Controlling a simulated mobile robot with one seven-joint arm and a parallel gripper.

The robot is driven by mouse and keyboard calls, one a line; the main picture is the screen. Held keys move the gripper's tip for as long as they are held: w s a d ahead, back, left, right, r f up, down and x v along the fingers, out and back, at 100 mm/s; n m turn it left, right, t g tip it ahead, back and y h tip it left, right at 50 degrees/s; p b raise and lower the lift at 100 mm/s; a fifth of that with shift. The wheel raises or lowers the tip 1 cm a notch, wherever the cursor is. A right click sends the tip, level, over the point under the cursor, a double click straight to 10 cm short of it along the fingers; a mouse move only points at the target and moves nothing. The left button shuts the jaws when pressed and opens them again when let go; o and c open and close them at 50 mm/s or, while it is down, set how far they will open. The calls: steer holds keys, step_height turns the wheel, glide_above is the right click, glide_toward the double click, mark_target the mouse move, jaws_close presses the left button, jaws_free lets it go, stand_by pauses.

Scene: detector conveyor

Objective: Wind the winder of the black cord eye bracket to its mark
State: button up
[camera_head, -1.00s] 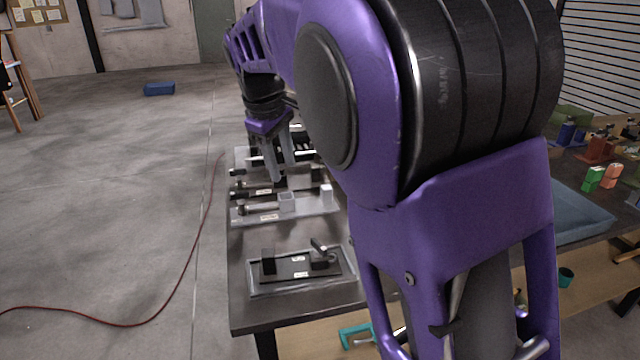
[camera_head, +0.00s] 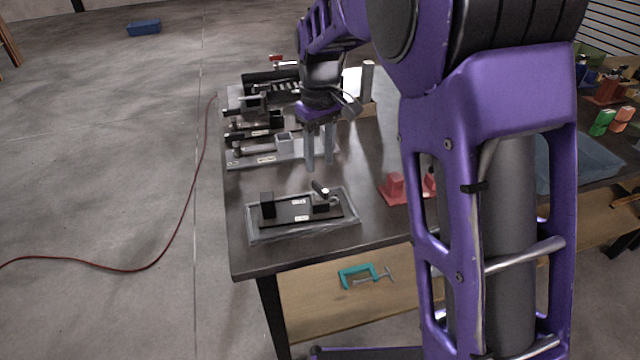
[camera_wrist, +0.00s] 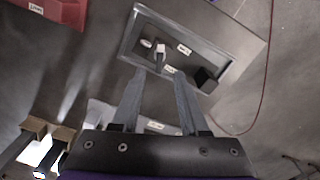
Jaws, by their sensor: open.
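A black bracket (camera_head: 293,212) lies in a shallow grey tray (camera_head: 252,238) near the table's front left. It looks like the black cord eye bracket, though I cannot read its labels. It has a black block at its left end and a small post with a tilted lever, seemingly the winder (camera_head: 320,188), at its right end. In the wrist view the bracket (camera_wrist: 185,62) and lever (camera_wrist: 161,52) show beyond the fingertips. My gripper (camera_head: 319,168) is open and empty, pointing down, behind and above the bracket. It also shows in the wrist view (camera_wrist: 161,80). I cannot make out the mark.
A grey fixture (camera_head: 265,160) and black fixtures (camera_head: 255,105) stand behind on the table. A red block piece (camera_head: 394,187) lies to the right, partly behind my arm. A teal clamp (camera_head: 362,275) is below the front edge. A red cord (camera_head: 190,190) lies on the floor.

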mark_target(320, 186)
step_height(320, 186, down, 7)
steer(key=shift+r+b, duration=0.1)
steer(key=shift+b, duration=0.35)
jaws_close()
